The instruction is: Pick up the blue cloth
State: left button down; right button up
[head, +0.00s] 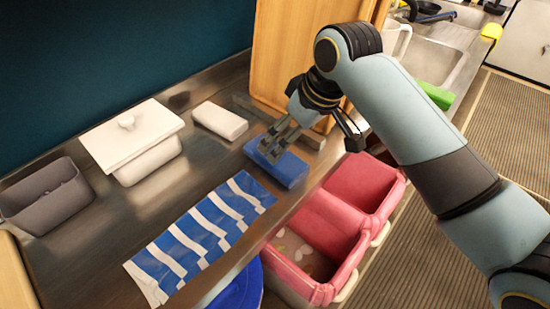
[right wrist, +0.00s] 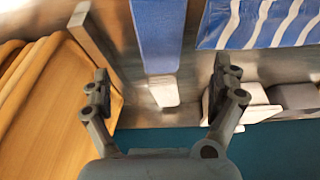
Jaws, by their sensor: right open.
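A plain blue folded cloth (head: 277,163) lies flat on the metal counter, in front of the wooden boards. It also shows in the right wrist view (right wrist: 158,35) at the top centre. My right gripper (head: 280,142) is just above the blue cloth's far left part in the head view and hides some of it. In the right wrist view the right gripper (right wrist: 162,74) has its fingers wide apart with nothing between them; the blue cloth lies beyond the fingertips. My left gripper is in neither view.
A blue-and-white striped cloth (head: 200,235) lies left of the blue cloth. A white block (head: 220,120), a lidded white dish (head: 133,140) and a grey container (head: 45,197) stand behind. Wooden boards (head: 300,50) lean at the back. A pink two-part bin (head: 318,238) sits at the counter's front.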

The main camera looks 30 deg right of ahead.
jog(key=x, duration=0.9)
jog(key=shift+w+a+f, duration=0.15)
jog(key=shift+w+f, duration=0.05)
jog(key=shift+w, duration=0.1)
jog(key=shift+c, duration=0.4)
jog(key=c, duration=1.2)
jog(key=shift+r, duration=0.5)
jog(key=r, duration=0.1)
jog(key=d+r, duration=0.1)
jog(key=r, duration=0.1)
jog(key=shift+s+r, duration=0.2)
jog(key=shift+r, duration=0.1)
jog(key=s+d+r, duration=0.5)
jog(key=d+r, duration=0.1)
jog(key=d, duration=0.3)
jog(key=shift+d+r+b, duration=0.2)
jog(key=shift+r+b, duration=0.05)
jog(key=shift+b, duration=0.2)
